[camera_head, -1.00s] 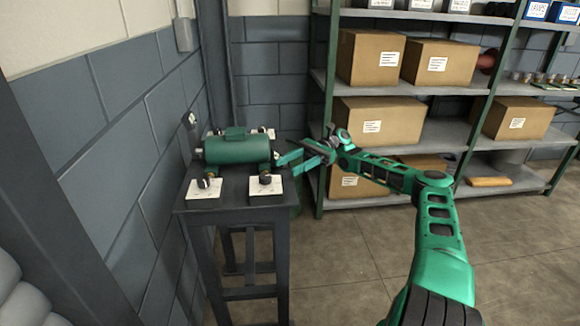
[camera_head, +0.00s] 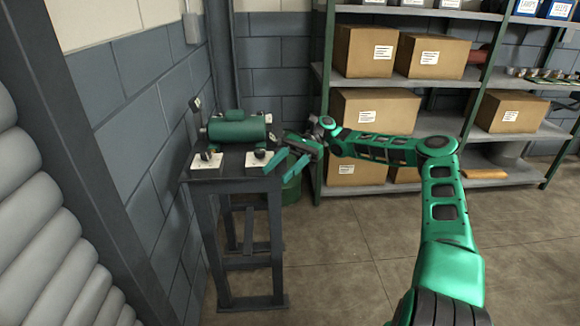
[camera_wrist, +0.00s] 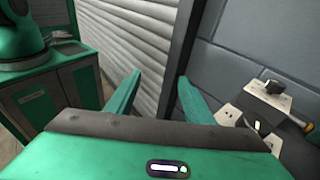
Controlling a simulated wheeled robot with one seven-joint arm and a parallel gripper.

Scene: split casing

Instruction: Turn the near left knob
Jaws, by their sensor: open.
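The near left knob (camera_head: 207,155) is small and dark and stands on a white plate (camera_head: 200,164) at the front left of a dark stand. A second dark knob (camera_head: 260,153) stands on another white plate (camera_head: 270,158) at the front right. My gripper (camera_head: 273,170) is open and empty, off the stand's front right corner, apart from both knobs. In the wrist view my two green fingers (camera_wrist: 160,88) are spread with nothing between them. A dark knob (camera_wrist: 274,87) on a white plate shows right of them; I cannot tell which knob it is.
A green cylindrical casing (camera_head: 238,130) lies behind the knobs on the stand (camera_head: 230,183). A block wall (camera_head: 130,125) is close on the left. A shelf rack with boxes (camera_head: 375,110) stands behind my arm.

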